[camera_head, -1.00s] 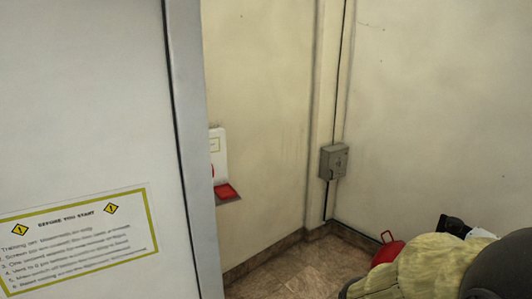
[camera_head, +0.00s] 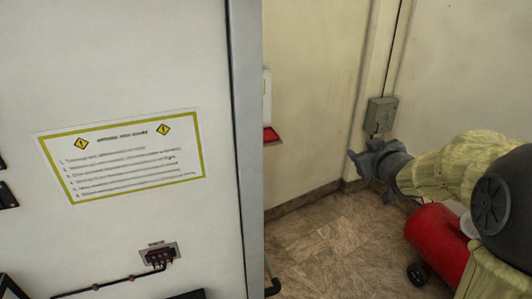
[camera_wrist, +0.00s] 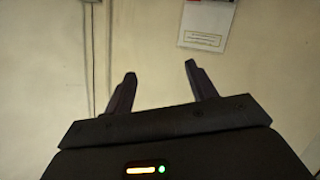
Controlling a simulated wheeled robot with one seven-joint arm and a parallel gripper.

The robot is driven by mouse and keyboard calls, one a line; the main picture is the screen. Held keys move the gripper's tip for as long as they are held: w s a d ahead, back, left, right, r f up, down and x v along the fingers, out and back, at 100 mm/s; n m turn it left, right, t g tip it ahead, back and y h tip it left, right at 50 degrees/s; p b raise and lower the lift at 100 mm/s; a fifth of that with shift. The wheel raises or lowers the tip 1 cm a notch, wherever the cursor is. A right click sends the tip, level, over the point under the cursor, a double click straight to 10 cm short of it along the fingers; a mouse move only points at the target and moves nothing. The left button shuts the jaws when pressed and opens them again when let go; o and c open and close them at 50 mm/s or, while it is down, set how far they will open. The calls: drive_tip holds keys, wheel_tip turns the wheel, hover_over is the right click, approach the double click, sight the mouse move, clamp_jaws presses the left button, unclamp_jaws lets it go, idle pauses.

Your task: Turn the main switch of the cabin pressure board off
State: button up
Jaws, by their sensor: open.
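A large pale board (camera_head: 120,60) with a dark right edge fills the left of the head view. It bears a yellow-bordered instruction sheet (camera_head: 122,160). Below the sheet is a small dark fitting on a metal plate (camera_head: 160,255), with a cable running left. Whether this is the main switch I cannot tell. My gripper (camera_head: 362,172) is right of the board, in front of the corner walls. It is open and empty, touching nothing visible. In the wrist view, my gripper (camera_wrist: 160,72) has its two fingers apart against a pale wall.
A grey wall box (camera_head: 380,114) with a conduit is in the corner behind my gripper. Dark parts (camera_head: 7,196) are cut off at the left frame edge. Brown tiled floor (camera_head: 320,240) lies open below. The wrist view shows a wall notice (camera_wrist: 207,22).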

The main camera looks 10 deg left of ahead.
drive_tip(key=w+a+r+n+g+y, duration=0.2)
drive_tip(key=a+r+n+g+y, duration=0.1)
drive_tip(key=a+r+n+y, duration=0.8)
drive_tip(key=s+d+f+n+g+b, duration=0.1)
drive_tip(key=s+d+f+n+g, duration=0.1)
drive_tip(key=s+n+g, duration=0.8)
drive_tip(key=d+n+g, duration=0.1)
drive_tip(key=n+g, duration=0.1)
drive_tip(key=g, duration=0.2)
drive_tip(key=shift+s+d+g+b, duration=0.2)
drive_tip(key=shift+g+b, duration=0.1)
drive_tip(key=p+x, duration=0.4)
drive_tip(key=x, duration=1.3)
drive_tip(key=shift+a+r, duration=0.25)
drive_tip(key=shift+a, duration=0.05)
